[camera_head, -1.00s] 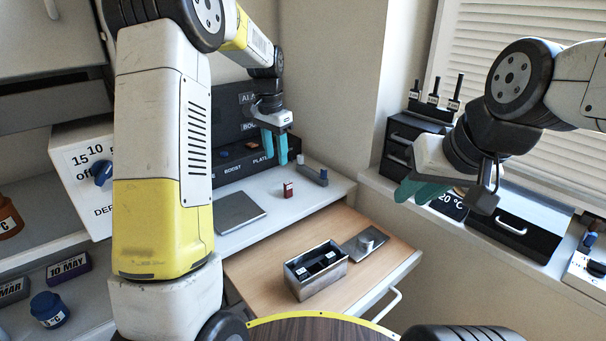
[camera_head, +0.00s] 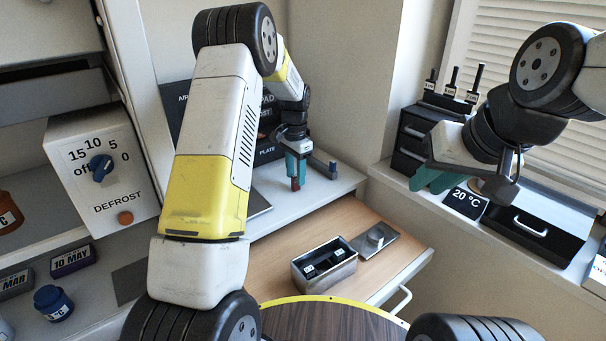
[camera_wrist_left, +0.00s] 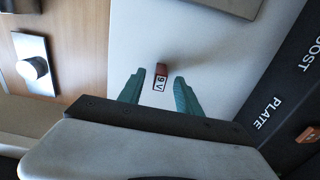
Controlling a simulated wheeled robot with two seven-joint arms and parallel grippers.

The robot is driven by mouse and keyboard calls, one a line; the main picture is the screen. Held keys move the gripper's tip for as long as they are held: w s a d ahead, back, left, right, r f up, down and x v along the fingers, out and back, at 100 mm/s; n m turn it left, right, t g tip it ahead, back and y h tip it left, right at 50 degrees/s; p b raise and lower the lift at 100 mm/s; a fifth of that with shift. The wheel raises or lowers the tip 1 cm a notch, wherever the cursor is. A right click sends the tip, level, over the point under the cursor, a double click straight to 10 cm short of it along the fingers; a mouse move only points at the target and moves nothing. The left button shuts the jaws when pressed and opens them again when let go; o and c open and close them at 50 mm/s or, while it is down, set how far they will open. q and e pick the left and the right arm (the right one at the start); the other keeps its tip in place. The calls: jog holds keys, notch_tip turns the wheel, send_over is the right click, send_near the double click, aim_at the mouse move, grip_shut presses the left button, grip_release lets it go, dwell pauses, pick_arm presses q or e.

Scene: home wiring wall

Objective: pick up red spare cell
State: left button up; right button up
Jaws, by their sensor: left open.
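The red spare cell (camera_wrist_left: 161,70), a small block with a white "9 V" label, stands on the white shelf. In the left wrist view it lies between the two teal fingers of my left gripper (camera_wrist_left: 158,80), with a gap visible on each side. In the head view my left gripper (camera_head: 298,168) is low over the shelf, with the red cell (camera_head: 295,184) partly hidden at its fingers. My left gripper is open. My right gripper (camera_head: 430,180) hangs in front of the window sill at the right, away from the cell; its jaw gap is unclear.
A metal box (camera_head: 341,276) with dark cells inside and a metal plate with a knob (camera_head: 378,238) sit on the wooden drawer below. A dark panel marked "PLATE" (camera_wrist_left: 284,110) borders the shelf.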

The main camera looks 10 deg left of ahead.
pick_arm(q)
grip_shut()
jog(key=shift+r, duration=0.1)
dwell(0.3)
